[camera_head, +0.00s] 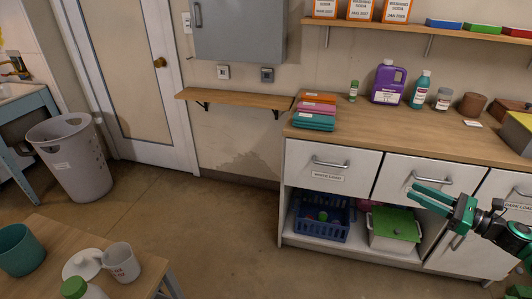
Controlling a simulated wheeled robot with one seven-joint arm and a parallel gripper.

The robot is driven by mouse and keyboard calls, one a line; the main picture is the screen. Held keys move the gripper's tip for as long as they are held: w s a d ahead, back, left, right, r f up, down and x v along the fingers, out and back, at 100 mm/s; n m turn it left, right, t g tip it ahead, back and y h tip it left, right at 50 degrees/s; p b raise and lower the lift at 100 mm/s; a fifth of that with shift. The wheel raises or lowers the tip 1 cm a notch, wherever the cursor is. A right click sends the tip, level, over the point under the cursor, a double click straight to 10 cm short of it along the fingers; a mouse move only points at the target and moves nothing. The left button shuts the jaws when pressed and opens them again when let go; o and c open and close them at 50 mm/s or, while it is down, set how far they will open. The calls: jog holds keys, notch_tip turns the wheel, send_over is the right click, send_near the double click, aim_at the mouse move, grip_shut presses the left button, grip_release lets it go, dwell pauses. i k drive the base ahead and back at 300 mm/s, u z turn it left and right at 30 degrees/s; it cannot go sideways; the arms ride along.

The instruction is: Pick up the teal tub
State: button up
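A teal tub (20,250) stands upright on the low wooden table at the lower left, cut off slightly by the picture's left edge. My gripper (412,191) is far off at the right, in front of the white drawer cabinet. Its two green fingers point left, with a narrow gap between them and nothing visible held. It is well apart from the tub.
On the wooden table (62,240), a white measuring cup (121,263), a white lid-like piece (82,265) and a green-capped bottle (76,288) stand right of the tub. A grey laundry basket (75,160) stands behind. The floor (225,225) between table and cabinet is clear.

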aim_at(21, 253)
jog(key=u, duration=1.6)
jog(key=i, duration=0.85)
jog(key=u, duration=1)
